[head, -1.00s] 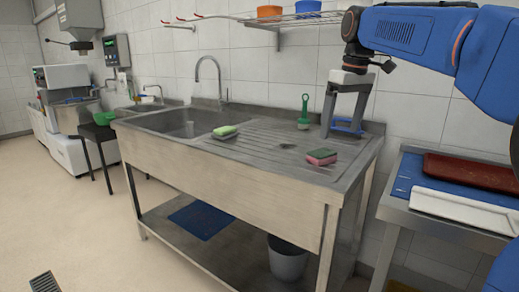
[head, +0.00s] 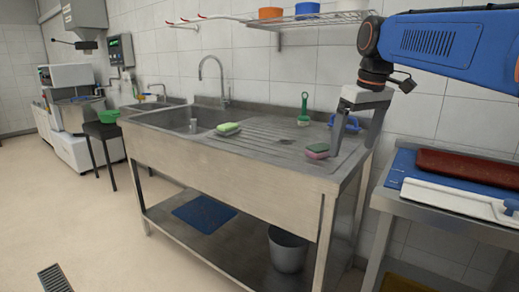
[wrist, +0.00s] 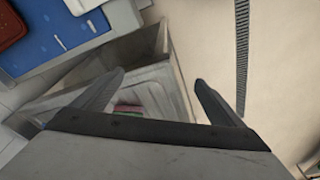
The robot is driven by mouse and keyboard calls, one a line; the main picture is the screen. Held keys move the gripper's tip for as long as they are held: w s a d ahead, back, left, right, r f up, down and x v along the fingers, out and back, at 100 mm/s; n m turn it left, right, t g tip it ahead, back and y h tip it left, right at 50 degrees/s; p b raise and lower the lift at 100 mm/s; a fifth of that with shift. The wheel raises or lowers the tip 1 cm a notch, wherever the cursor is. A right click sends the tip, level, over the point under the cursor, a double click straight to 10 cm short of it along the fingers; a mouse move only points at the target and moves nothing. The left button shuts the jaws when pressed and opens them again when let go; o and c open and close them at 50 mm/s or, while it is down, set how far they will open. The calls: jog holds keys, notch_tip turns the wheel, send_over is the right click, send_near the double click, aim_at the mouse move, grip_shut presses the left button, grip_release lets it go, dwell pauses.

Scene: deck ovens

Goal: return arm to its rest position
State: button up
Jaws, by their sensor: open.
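My gripper (head: 354,150) hangs open over the right end of the steel sink unit (head: 230,160). Nothing shows held between its fingers. My arm reaches in from the upper right. In the wrist view my two gripper fingers (wrist: 159,80) are spread wide, with the end of the sink unit (wrist: 165,75) below and between them. A blue-handled item (head: 352,124) is partly hidden behind the gripper, on the drainboard near the wall. A pink and green sponge (head: 317,151) lies just left of the gripper; it is partly visible in the wrist view (wrist: 128,109).
A green and yellow sponge (head: 228,128) and a green brush (head: 303,112) are on the sink unit. A wire shelf (head: 320,20) is above.

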jog(key=s+d+f+m+t, duration=0.1)
jog(key=s+d+f+m, duration=0.1)
jog(key=s+f, duration=1.1)
jog(key=s+d+f+m+t, duration=0.1)
jog(key=s+d+f+m, duration=0.1)
jog(key=s+f, duration=1)
jog(key=shift+s+d+f+m+t+h, duration=0.2)
jog(key=shift+s+f+m+t+h, duration=0.25)
jog(key=shift+f, duration=0.3)
jog(key=shift+c, duration=0.5)
